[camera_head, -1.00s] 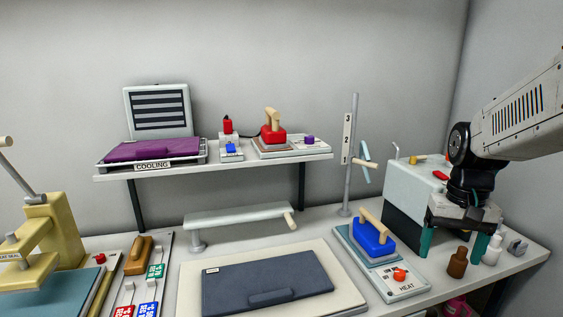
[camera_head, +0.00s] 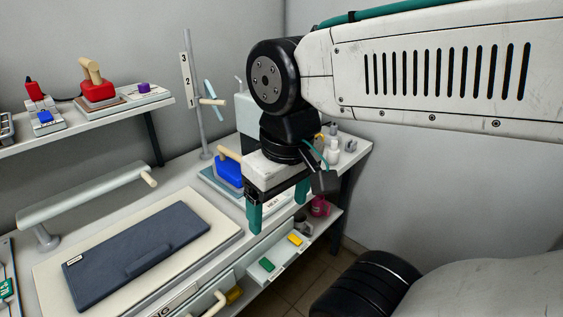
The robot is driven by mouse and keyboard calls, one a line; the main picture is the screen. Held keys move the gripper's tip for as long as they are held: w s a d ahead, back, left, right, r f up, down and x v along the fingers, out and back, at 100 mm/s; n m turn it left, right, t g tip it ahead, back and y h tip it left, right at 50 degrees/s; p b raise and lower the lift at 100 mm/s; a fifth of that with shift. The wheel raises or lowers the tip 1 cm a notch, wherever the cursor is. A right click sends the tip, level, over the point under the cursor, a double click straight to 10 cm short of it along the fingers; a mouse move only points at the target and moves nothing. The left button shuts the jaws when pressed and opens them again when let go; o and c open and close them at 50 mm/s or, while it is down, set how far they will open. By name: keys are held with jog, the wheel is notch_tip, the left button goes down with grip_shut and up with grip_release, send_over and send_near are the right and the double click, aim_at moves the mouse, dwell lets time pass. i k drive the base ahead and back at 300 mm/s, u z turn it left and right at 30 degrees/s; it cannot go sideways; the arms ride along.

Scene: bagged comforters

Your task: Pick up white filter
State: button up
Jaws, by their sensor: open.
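I cannot make out a thing that is clearly the white filter. A small white bottle (camera_head: 333,152) stands at the far right end of the table, partly behind my arm. My gripper (camera_head: 279,207) points down with its two teal fingers apart and nothing visible between them. It appears in front of the right part of the table, over the table's front edge in the picture, and hides part of the heat plate (camera_head: 222,187) with the blue iron (camera_head: 229,172).
A dark blue flat bag (camera_head: 135,255) lies on a cream board on the table. A wall shelf (camera_head: 85,121) is at left. Open floor (camera_head: 331,262) shows at lower right.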

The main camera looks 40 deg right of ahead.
aim_at(333, 152)
jog(key=z, duration=1.35)
jog(key=k, duration=0.45)
jog(key=z, duration=0.75)
jog(key=i, duration=0.8)
jog(key=u, duration=0.65)
jog(key=i, duration=0.35)
jog(key=u, duration=0.4)
